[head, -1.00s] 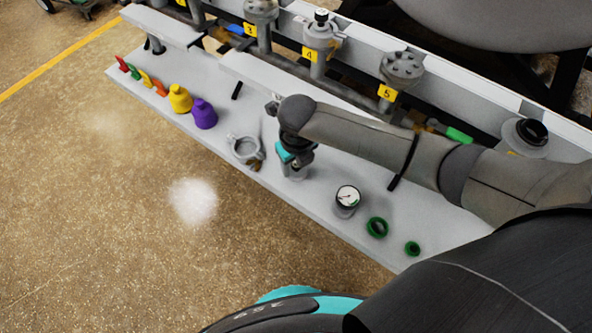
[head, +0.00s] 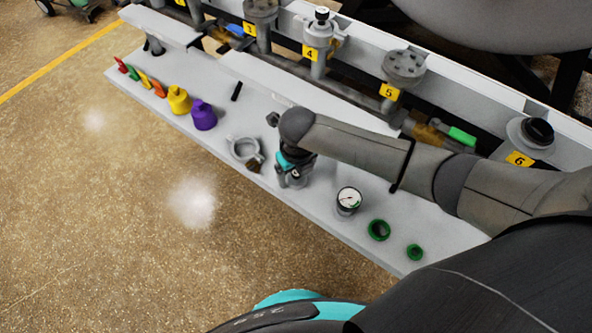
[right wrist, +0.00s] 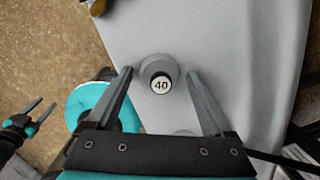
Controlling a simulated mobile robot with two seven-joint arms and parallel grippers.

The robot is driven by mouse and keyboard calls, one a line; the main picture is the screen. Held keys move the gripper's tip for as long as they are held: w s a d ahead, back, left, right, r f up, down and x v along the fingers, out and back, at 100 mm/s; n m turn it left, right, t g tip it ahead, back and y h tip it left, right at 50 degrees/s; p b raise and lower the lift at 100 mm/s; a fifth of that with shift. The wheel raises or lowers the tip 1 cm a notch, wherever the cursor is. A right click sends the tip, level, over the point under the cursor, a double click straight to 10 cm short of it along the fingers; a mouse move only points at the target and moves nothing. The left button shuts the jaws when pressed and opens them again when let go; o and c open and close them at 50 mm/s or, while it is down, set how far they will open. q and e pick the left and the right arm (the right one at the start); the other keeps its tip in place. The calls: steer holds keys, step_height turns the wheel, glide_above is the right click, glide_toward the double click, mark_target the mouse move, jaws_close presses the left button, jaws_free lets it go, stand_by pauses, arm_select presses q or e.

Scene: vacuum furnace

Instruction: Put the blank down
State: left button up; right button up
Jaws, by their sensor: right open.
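The blank, a grey round piece with a black-ringed white top marked 40 (right wrist: 160,84), stands on the pale bench (right wrist: 230,30) in the right wrist view. My right gripper (right wrist: 159,74) is open, with one finger on each side of the blank and a visible gap to its top. In the head view my right gripper (head: 294,178) points down at the bench and mostly hides the blank. My left gripper (right wrist: 32,117) shows at the left of the right wrist view, off the bench, with its fingers apart and empty.
A grey clamp ring (head: 245,150) lies left of my right gripper, a dial gauge (head: 348,200) and green rings (head: 379,230) to the right. Purple (head: 204,115) and yellow (head: 179,99) pieces stand further left. Numbered ports, including port 5 (head: 404,66), line the back.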

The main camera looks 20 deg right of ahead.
mark_target(297, 183)
steer(key=shift+r, duration=0.35)
arm_select(q)
steer(key=shift+g, duration=0.3)
steer(key=shift+s+d+r+p, duration=0.4)
steer(key=shift+s+r+p, duration=0.1)
steer(key=shift+r+p, duration=0.25)
steer(key=shift+s+d+r+p, duration=0.35)
steer(key=shift+s+r+p, duration=0.1)
steer(key=shift+r+p, duration=0.3)
steer(key=shift+s+d+r+p, duration=0.4)
steer(key=shift+s+r+p, duration=0.1)
steer(key=shift+r+p, duration=0.25)
arm_select(e)
step_height(297, 183, up, 12)
steer(key=s, duration=0.1)
steer(key=shift+s+f, duration=0.25)
